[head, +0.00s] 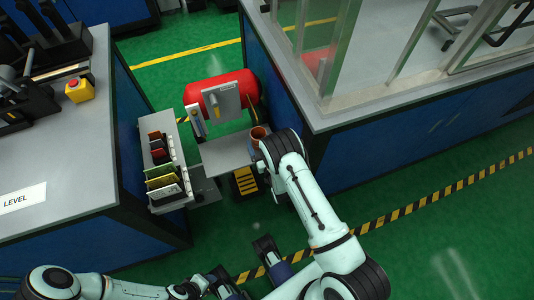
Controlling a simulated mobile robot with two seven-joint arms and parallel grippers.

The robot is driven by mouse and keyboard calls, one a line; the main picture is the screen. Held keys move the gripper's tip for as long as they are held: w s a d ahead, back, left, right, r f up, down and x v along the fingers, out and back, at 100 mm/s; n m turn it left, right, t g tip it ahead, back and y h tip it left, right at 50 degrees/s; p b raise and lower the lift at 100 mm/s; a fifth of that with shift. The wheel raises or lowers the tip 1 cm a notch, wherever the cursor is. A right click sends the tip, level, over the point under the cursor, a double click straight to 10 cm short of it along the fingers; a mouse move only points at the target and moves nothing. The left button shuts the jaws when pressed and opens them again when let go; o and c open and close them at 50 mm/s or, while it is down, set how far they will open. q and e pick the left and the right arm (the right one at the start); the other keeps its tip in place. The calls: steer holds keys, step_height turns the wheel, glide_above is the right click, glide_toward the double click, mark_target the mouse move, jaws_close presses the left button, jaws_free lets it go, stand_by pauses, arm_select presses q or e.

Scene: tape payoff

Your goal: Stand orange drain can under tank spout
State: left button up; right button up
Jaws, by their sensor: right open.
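The orange drain can (258,132) shows as a small open-topped cylinder at the right end of a grey shelf (222,154). It looks upright; I cannot tell whether it rests on the shelf. The red tank (199,88) lies behind the shelf, with a grey plate and a yellow part (216,106) on its front. The spout cannot be made out clearly. My right gripper (261,161) is open, close against the near side of the can, partly hidden by its own arm. Contact cannot be told. My left gripper cannot be made out; its arm shows at the bottom left.
A rack (187,161) with several coloured plates stands left of the shelf. A blue bench with a grey top (72,150) is at left. A glass-walled blue cabinet (350,150) stands close on the right. Green floor (450,230) is free at lower right.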

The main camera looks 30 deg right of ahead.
arm_select(q)
steer(key=shift+s+d+r+g+p, duration=0.3)
steer(key=shift+s+r, duration=0.2)
steer(key=shift+s, duration=0.2)
arm_select(e)
steer(key=v, duration=0.6)
steer(key=shift+s, duration=0.35)
